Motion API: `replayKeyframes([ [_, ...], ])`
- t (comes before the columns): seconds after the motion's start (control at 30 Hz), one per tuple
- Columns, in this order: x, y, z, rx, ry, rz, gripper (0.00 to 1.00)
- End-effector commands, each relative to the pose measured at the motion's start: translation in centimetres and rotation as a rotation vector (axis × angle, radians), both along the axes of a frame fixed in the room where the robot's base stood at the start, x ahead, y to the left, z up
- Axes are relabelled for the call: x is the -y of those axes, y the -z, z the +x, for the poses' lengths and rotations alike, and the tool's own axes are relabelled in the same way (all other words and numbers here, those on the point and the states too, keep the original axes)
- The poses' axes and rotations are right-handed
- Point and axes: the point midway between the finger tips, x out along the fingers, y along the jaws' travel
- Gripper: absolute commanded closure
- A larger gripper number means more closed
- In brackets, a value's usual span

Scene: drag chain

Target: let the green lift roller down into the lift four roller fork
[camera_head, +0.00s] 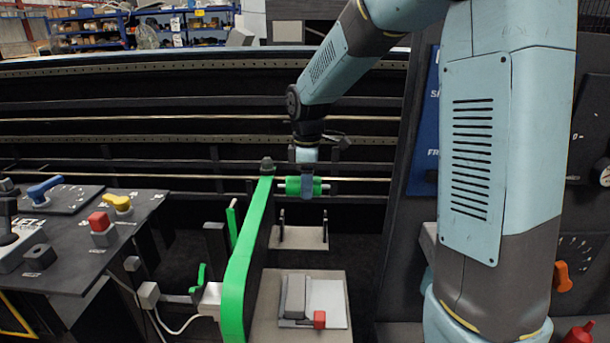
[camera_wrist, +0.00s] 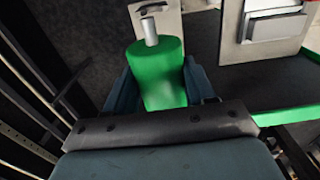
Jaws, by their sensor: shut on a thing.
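My gripper (camera_head: 307,186) is shut around the middle of the green lift roller (camera_head: 293,187), whose pale axle ends stick out on both sides. The roller lies roughly level, crosswise in the head view. The wrist view shows the green roller (camera_wrist: 160,62) between my two blue fingers, with one metal axle end pointing up in the picture. The lift four roller fork seems to be the pair of dark uprights (camera_head: 325,218) on a beige plate (camera_head: 300,239), below the roller in the head view. The roller appears apart from the uprights. A dark upright part (camera_wrist: 152,8) shows in the wrist view.
A nearer plate holds a grey block (camera_head: 295,296) and a red part (camera_head: 319,319). A control desk (camera_head: 85,235) stands left; dark rails lie behind.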

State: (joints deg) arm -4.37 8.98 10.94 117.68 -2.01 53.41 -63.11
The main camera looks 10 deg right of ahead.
Motion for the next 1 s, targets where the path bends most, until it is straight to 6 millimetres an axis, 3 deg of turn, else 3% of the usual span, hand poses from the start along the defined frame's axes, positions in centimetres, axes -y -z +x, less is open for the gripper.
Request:
replayKeyframes([
  [0.53,0.4,0.1,0.1,0.0,0.008,0.0,0.85],
  [1.0,0.5,2.4,0.1,0.0,0.008,0.001,0.85],
])
